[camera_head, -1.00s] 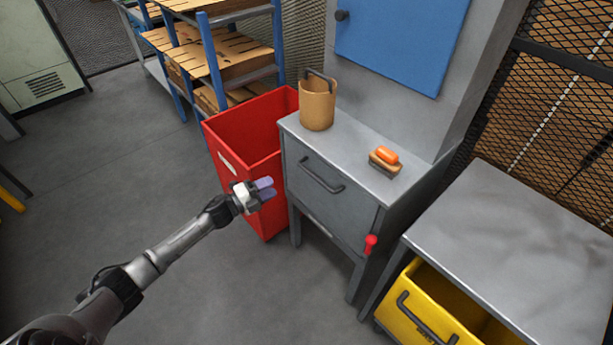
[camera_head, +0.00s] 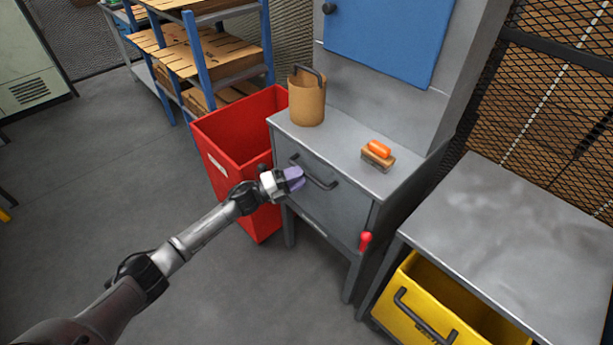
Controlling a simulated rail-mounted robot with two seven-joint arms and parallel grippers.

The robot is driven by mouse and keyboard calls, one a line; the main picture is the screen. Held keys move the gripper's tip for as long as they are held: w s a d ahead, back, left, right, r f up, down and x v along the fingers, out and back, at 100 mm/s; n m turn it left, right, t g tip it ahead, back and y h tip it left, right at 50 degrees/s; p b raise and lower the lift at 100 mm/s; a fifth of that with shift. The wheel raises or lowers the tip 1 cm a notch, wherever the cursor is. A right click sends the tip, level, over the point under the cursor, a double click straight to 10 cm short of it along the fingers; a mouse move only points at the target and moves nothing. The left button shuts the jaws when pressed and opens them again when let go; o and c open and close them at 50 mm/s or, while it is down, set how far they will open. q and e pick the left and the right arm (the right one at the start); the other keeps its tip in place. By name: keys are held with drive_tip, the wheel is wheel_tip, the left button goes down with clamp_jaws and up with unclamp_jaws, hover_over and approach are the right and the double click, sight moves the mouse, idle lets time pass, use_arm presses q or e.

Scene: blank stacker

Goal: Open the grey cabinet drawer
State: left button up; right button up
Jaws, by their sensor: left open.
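The grey cabinet (camera_head: 350,150) stands right of the middle. Its drawer (camera_head: 335,208) is shut flush in the front. A dark bar handle (camera_head: 318,176) slants across the upper part of the drawer front. My left gripper (camera_head: 295,178), with pale purple fingers, is open at the left end of the handle, in front of the drawer. I cannot tell whether the fingers touch the handle or stand around it. My right gripper is not in view.
A red bin (camera_head: 232,142) stands close behind my left gripper. A tan container (camera_head: 307,104) and an orange-topped brush (camera_head: 378,154) sit on the cabinet top. A red knob (camera_head: 365,240) sticks out at the lower right. A yellow bin (camera_head: 428,300) stands under the right table (camera_head: 500,215).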

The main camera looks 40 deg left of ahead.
sight(307, 174)
use_arm(q)
drive_tip(key=shift+x, duration=1.65)
drive_tip(key=shift+c, duration=0.5)
clamp_jaws()
